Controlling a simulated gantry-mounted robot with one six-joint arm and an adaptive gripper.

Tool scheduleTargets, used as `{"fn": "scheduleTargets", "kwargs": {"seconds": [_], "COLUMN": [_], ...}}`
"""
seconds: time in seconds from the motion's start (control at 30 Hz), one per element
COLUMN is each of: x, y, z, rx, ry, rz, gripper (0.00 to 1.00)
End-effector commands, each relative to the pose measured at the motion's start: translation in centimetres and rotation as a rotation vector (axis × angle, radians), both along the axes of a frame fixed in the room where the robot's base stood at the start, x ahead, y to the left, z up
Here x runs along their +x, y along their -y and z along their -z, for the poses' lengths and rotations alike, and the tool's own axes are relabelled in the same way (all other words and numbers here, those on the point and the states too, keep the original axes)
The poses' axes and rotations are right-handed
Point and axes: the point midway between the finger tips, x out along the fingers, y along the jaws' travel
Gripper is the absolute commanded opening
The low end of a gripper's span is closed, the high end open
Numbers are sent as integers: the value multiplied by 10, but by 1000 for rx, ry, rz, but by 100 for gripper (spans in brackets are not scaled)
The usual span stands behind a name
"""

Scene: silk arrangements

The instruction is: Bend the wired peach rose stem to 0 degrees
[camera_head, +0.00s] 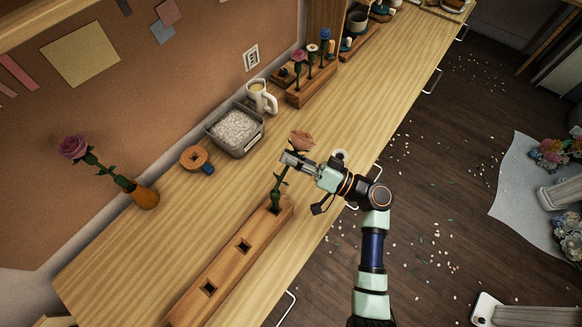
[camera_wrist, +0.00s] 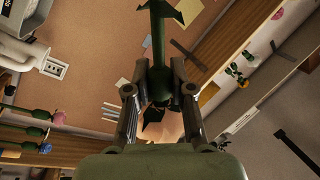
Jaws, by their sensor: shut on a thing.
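The peach rose (camera_head: 302,140) has a green stem (camera_head: 278,188) standing in the far hole of a long wooden block (camera_head: 226,265). The stem rises with a slight lean to the right in the head view. My gripper (camera_head: 287,158) is shut on the stem just below the bloom, coming from the right. In the wrist view the green stem (camera_wrist: 158,45) runs between the fingers (camera_wrist: 160,84), and some peach petals (camera_wrist: 165,132) show below them. The exact contact is partly hidden by the fingers.
Two other square holes in the block are empty. A purple rose leans in an orange vase (camera_head: 144,195) at left. A grey tray of white pebbles (camera_head: 214,146), a tape roll (camera_head: 194,158), a mug (camera_head: 262,98) and a small flower rack (camera_head: 312,88) stand along the wall.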

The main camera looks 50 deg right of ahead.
Motion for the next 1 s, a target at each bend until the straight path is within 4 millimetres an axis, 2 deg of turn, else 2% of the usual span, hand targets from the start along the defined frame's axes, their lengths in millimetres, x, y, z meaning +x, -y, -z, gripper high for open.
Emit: {"fn": "scheduleTargets", "kwargs": {"seconds": [0.17, 0.43, 0.73, 1.0], "x": [0, -1, -1, -2], "y": [0, -10, -11, -22], "z": [0, -8, -10, -17], "rx": [-6, -153, -165, -312], "ry": [0, 17, 18, 35], "rz": [0, 1, 1, 0], "gripper": [0, 0, 0, 0]}}
